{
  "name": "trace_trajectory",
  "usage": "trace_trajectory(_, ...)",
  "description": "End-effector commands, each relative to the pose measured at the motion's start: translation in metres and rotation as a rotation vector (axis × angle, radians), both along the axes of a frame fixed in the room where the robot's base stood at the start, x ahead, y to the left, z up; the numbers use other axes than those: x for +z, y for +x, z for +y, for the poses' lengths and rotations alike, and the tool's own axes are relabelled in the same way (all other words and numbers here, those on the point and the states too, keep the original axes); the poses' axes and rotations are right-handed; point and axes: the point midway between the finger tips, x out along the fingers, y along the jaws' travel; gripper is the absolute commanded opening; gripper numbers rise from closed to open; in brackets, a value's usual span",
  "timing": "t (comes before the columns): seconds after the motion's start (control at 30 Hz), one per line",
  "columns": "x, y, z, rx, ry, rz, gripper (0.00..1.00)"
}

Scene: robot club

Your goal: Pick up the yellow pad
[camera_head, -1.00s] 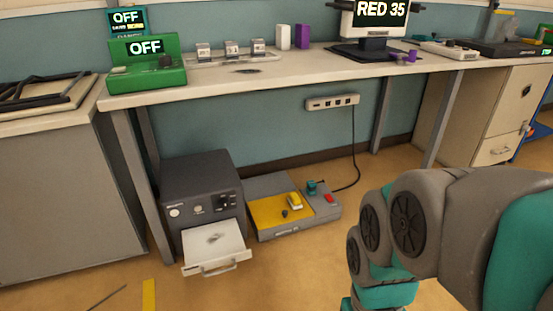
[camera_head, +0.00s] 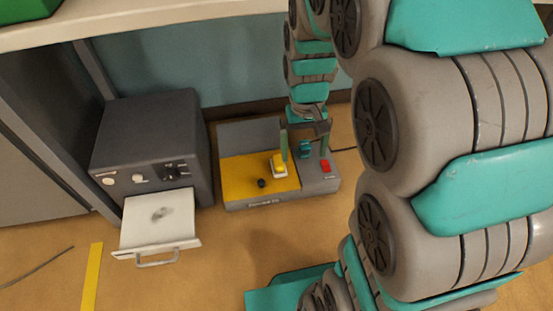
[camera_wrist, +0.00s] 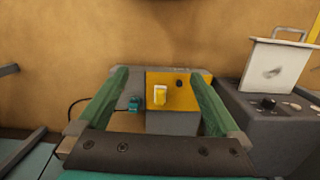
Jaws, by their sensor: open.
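The small yellow pad (camera_head: 279,166), with a pale lower edge, sits on the yellow plate (camera_head: 243,178) of a low grey unit on the floor. My gripper (camera_head: 304,146) is open and empty, fingers pointing down over the right part of the unit. In the head view its left finger overlaps the pad's edge; I cannot tell the height gap. In the wrist view my green fingers (camera_wrist: 163,75) stand wide apart on either side of the pad.
A teal plug-like part (camera_head: 305,149) and a red button (camera_head: 325,166) are beside the pad; a black knob (camera_head: 262,183) is left of it. A dark box (camera_head: 150,140) with an open drawer (camera_head: 160,222) stands left. The workbench top (camera_head: 150,18) is above.

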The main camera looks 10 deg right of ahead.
Motion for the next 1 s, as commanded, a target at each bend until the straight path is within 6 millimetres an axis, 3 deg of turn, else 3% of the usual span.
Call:
trace_trajectory(0.03,-0.021,0.018,-0.001,-0.001,-0.002,0.001,1.00)
trace_trajectory(0.2,-0.069,0.073,-0.003,0.004,-0.007,-0.020,1.00)
trace_trajectory(0.47,-0.140,0.137,-0.003,0.013,-0.007,-0.047,1.00)
trace_trajectory(0.63,-0.202,0.178,-0.001,0.024,-0.002,-0.063,1.00)
trace_trajectory(0.8,-0.252,0.206,0.003,0.035,0.005,-0.077,1.00)
trace_trajectory(1.0,-0.281,0.222,0.006,0.041,0.011,-0.089,1.00)
